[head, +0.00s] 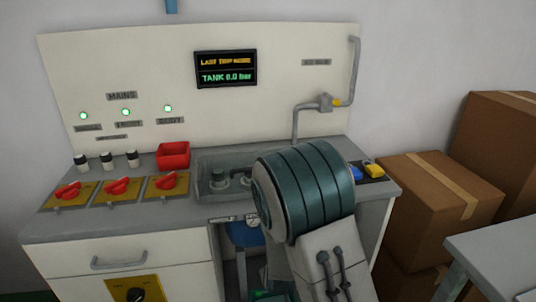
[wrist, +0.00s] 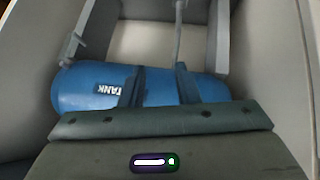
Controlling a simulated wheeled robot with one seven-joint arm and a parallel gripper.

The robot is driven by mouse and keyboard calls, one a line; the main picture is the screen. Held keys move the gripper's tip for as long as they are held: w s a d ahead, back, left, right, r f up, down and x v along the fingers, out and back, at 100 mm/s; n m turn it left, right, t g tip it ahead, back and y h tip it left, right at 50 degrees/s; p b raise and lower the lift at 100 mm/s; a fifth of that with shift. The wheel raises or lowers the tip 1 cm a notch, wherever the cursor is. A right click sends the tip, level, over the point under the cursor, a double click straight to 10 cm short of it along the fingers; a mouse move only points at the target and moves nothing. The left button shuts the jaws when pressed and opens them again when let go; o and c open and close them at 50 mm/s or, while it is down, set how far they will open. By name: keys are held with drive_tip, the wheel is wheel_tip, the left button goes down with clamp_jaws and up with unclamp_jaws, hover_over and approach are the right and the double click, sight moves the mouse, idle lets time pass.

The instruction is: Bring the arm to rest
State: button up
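Behind the fingers lies a blue cylinder (wrist: 85,88) labelled TANK, inside a pale enclosure. I cannot tell whether the fingers touch it. Part of a blue object also shows under the counter in the head view (head: 241,233).
A panel display (head: 226,69) reads TANK 0.0. Cardboard boxes (head: 430,200) and a grey table (head: 500,250) stand at the right. Cabinet walls (wrist: 280,70) flank the gripper.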

drive_tip(key=s+d+r+m+g+y+p, duration=0.15)
drive_tip(key=s+r+p, duration=0.25)
drive_tip(key=r, duration=0.8)
drive_tip(key=s+d+r+g+y+p, duration=0.15)
drive_tip(key=s+r+p, duration=0.3)
drive_tip(key=r, duration=0.65)
drive_tip(key=s+d+r+m+g+h+p, duration=0.1)
drive_tip(key=s+d+r+p, duration=0.2)
drive_tip(key=s+r, duration=0.3)
drive_tip(key=s+d+r+g+h+p, duration=0.1)
drive_tip(key=s+d+r+p, duration=0.3)
drive_tip(key=s+r, duration=0.3)
wheel_tip(320, 180, up, 2)
drive_tip(key=shift+d+r+m, duration=0.15)
drive_tip(key=shift+d+m, duration=0.2)
drive_tip(key=shift+d, duration=0.1)
